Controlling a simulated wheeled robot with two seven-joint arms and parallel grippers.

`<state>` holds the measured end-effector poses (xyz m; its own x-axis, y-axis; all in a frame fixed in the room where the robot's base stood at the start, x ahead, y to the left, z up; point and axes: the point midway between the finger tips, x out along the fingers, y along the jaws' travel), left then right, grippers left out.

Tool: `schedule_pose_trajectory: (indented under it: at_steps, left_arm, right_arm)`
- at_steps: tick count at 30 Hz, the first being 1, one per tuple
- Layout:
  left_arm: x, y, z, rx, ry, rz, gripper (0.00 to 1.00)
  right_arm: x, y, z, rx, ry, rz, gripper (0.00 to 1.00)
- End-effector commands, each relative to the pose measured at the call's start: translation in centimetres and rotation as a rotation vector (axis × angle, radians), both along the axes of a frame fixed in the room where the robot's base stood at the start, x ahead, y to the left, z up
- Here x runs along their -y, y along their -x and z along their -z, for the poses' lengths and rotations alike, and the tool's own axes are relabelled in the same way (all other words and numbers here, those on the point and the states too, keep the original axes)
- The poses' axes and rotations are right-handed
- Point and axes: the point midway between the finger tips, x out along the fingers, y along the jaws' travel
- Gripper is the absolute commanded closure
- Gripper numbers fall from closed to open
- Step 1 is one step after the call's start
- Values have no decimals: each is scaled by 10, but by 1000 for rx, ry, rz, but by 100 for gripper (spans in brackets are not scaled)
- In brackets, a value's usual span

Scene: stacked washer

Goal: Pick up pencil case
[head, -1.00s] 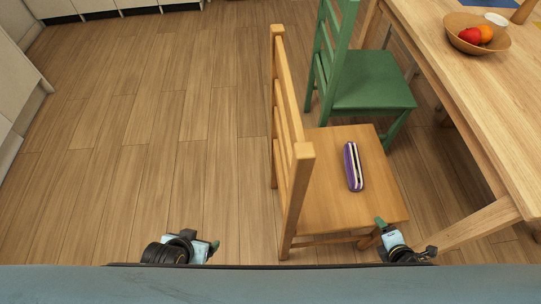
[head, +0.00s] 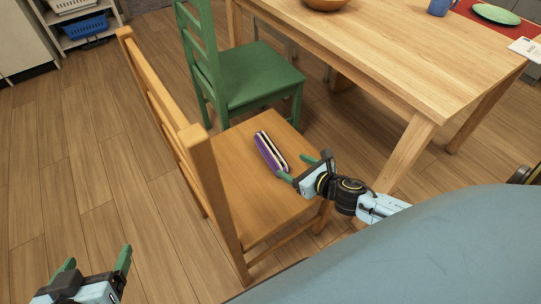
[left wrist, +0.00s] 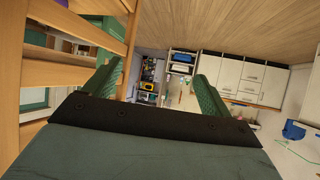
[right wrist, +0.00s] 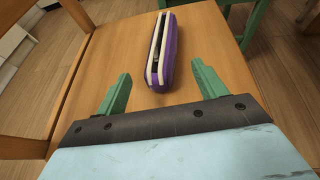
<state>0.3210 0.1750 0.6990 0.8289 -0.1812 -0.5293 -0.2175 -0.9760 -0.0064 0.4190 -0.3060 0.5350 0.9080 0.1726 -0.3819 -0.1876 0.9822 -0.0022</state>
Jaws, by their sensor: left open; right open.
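A purple pencil case (head: 271,152) with pale zip edges lies on the seat of the light wooden chair (head: 232,178). My right gripper (head: 304,168) is open just to the right of its near end in the head view. In the right wrist view the pencil case (right wrist: 161,52) lies ahead of the open fingers (right wrist: 158,92), roughly centred between them and apart from them. My left gripper (head: 96,264) is open and empty over the floor, left of the chair. The left wrist view shows its green fingers (left wrist: 157,86) apart with nothing between them.
The chair's tall backrest (head: 165,105) stands between my left gripper and the pencil case. A green chair (head: 250,75) is behind the seat. A wooden table (head: 400,60) stands at the right, with a bowl (head: 325,3) on it. The floor (head: 70,150) at left is clear.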

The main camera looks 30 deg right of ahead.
Motion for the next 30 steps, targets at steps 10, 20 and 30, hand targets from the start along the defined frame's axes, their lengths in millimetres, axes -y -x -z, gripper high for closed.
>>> schedule_pose_trajectory:
  at_steps: [10,20,30]
  left_arm:
    - [15,-22,-39,264,73,22,16]
    - [21,-29,-61,405,112,32,16]
    - [31,-28,-115,724,209,53,16]
  right_arm:
    - [-5,-32,14,0,-1,3,30]
    - [-7,-44,19,0,0,2,30]
    - [-11,-68,29,-1,-3,3,30]
